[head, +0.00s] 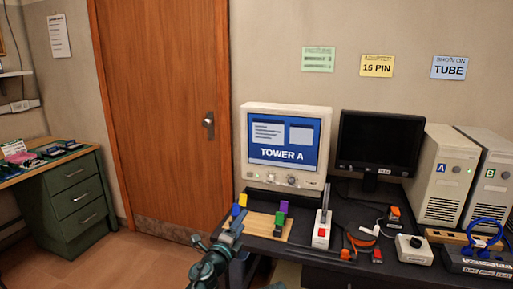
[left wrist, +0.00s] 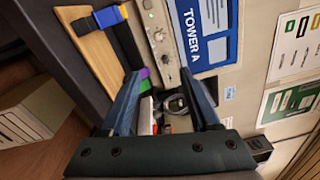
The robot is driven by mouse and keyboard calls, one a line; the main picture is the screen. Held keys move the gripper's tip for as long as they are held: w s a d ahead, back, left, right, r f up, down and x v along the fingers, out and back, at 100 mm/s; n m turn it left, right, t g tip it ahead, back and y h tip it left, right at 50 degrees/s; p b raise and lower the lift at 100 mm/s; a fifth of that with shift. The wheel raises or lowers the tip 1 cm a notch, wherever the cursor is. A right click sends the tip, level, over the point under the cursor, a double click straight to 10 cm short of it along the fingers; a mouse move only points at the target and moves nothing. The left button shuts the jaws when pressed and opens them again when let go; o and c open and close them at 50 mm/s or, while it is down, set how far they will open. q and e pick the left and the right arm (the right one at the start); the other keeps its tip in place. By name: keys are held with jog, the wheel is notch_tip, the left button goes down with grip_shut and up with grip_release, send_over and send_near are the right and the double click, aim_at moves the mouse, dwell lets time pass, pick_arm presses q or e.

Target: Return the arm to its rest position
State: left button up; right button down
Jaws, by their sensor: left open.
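My left gripper (head: 232,225) comes in at the lower middle of the head view, in front of the dark desk's left front edge. In the left wrist view its two blue fingers (left wrist: 163,82) stand apart with nothing held between them. The wooden board (head: 263,223) with coloured blocks lies just beyond it, and also shows in the left wrist view (left wrist: 95,52). My right gripper is not in view.
A monitor showing TOWER A (head: 284,109) stands behind the board. A dark monitor (head: 376,143), tower A (head: 441,178) and tower B (head: 488,182) stand to the right. A white switch box (head: 321,233), cables and adapters crowd the desk. The floor (head: 150,262) at left is clear.

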pick_arm(q)
jog(key=s+a+f+n+g+y, duration=0.1)
jog(key=a+f+n+g+y, duration=0.1)
jog(key=a+f+n+y, duration=0.65)
jog(key=s+d+f+n+g, duration=0.2)
jog(key=s+f+n+g, duration=0.4)
jog(key=s, duration=0.3)
jog(key=s+d+f+n+g, duration=0.2)
jog(key=s+f+n+g, duration=0.45)
jog(key=s, duration=0.25)
jog(key=s+d+f+g, duration=0.1)
jog(key=s+d+g, duration=0.25)
jog(key=s, duration=0.45)
notch_tip(320, 180, up, 17)
jog(key=p, duration=1.7)
jog(key=shift+t+h+p, duration=0.3)
jog(key=shift+h+p, duration=0.05)
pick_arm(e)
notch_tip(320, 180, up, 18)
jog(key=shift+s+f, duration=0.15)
pick_arm(q)
jog(key=shift+a, duration=0.1)
